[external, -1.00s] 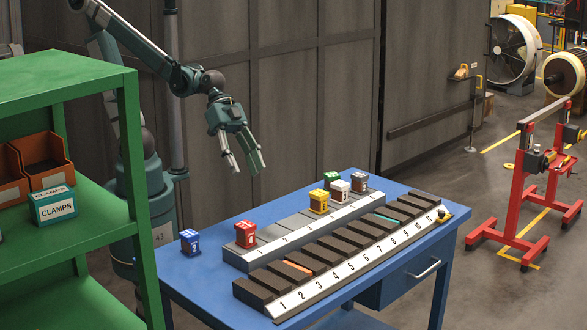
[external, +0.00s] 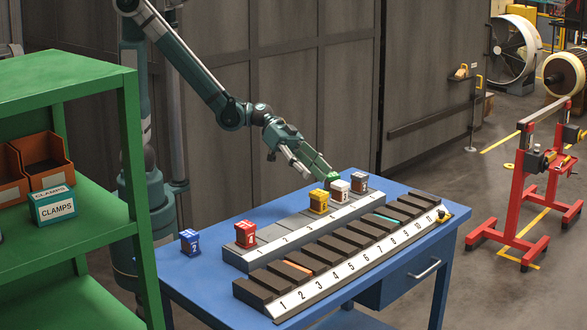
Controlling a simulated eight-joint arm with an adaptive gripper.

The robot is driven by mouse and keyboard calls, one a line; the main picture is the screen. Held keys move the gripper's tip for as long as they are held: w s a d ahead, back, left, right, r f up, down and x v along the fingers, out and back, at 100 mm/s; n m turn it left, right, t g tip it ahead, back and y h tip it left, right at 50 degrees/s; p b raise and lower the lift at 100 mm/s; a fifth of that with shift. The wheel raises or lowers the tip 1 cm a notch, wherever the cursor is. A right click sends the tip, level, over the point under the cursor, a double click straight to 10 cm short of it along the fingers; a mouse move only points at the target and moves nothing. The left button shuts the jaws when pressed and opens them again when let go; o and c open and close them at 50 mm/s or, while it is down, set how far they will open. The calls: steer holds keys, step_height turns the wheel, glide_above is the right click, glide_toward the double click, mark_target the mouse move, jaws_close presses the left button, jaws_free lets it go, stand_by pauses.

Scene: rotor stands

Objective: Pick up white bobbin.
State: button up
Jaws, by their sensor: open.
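The white bobbin (external: 340,190) is a small block standing on the right part of the grey numbered rack (external: 270,246), between the yellow bobbin (external: 318,202) and the brown bobbin (external: 360,183). The green bobbin (external: 333,178) stands just behind it. My gripper (external: 319,173) is open, with its fingers pointing down and to the right. Its fingertips are behind and left of the white bobbin, close to the green one. One finger overlaps the green bobbin in the picture; I cannot tell whether they touch. I see nothing held.
A red bobbin (external: 245,234) stands at the rack's left end, and a blue bobbin (external: 190,242) stands on the blue table (external: 205,278) left of it. A second numbered rack with dark blocks (external: 330,251) lies in front. A green shelf (external: 75,85) stands at the left.

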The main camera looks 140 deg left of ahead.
steer(key=s+a+f+t+y+b, duration=0.1)
steer(key=a+f+t+y+b, duration=0.15)
steer(key=a, duration=0.95)
steer(key=n+t+y+b, duration=0.1)
glide_above(343, 182)
step_height(343, 182, down, 3)
steer(key=shift+r, duration=0.1)
steer(key=s+d+f+m+t+h+b, duration=0.1)
steer(key=s+f+m+h+b, duration=0.1)
steer(key=s+f, duration=0.4)
steer(key=s+m+b, duration=0.1)
steer(key=s, duration=0.2)
steer(key=shift+s+f, duration=0.25)
steer(key=shift+s, duration=0.1)
steer(key=shift+w, duration=1.4)
steer(key=shift+w+d, duration=0.1)
steer(key=shift+d, duration=0.05)
